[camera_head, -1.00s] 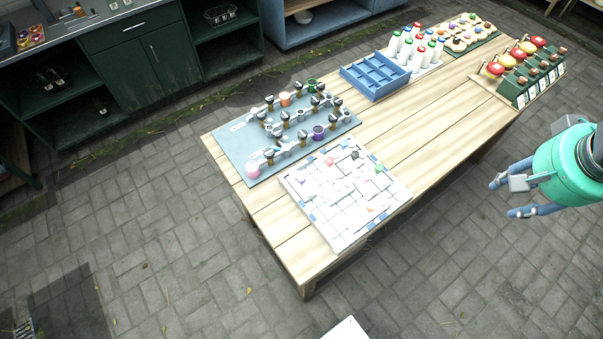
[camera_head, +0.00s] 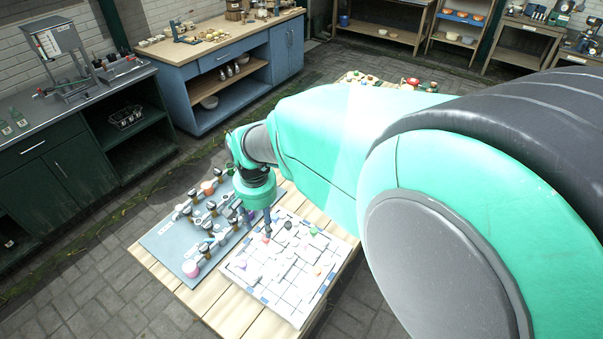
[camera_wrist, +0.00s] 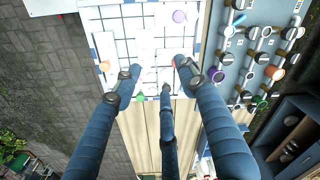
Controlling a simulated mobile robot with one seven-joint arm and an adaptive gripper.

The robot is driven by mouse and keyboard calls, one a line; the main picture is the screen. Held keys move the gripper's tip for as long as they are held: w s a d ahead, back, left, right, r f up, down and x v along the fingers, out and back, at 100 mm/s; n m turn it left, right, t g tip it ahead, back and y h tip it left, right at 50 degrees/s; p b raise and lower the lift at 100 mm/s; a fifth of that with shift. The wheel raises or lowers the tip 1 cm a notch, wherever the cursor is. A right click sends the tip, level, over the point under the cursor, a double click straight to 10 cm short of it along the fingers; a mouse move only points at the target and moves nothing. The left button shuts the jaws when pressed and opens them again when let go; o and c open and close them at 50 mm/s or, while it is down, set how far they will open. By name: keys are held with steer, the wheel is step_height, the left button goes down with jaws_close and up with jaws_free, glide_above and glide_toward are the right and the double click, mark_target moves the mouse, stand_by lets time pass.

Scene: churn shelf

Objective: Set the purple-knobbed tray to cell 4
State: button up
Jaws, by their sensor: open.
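The white sliding-tray board (camera_head: 300,313) lies on the near part of the wooden table, with small coloured knobs on its white trays. The purple-knobbed tray is toward the board's near left, its knob (camera_head: 242,263) small in the head view. In the wrist view the purple knob (camera_wrist: 179,16) is near the top, beyond my fingertips. My gripper (camera_wrist: 155,74) is open and empty above the board, fingers spread. A red knob (camera_wrist: 174,62) is beside one fingertip and a green knob (camera_wrist: 140,97) lies between the fingers. I cannot read any cell numbers.
A grey-blue panel (camera_head: 165,240) with valves and coloured cups stands directly left of the board. An orange knob (camera_wrist: 104,66) and a dark knob (camera_head: 288,225) are also on the board. My arm hides much of the table's far part.

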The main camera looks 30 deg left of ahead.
glide_above(242, 263)
step_height(242, 263, down, 5)
steer(key=shift+n+h, duration=0.3)
steer(key=shift+n, duration=0.1)
steer(key=shift+f, duration=0.15)
step_height(242, 263, down, 14)
steer(key=shift+r+b, duration=0.2)
steer(key=shift+b, duration=0.1)
jaws_close()
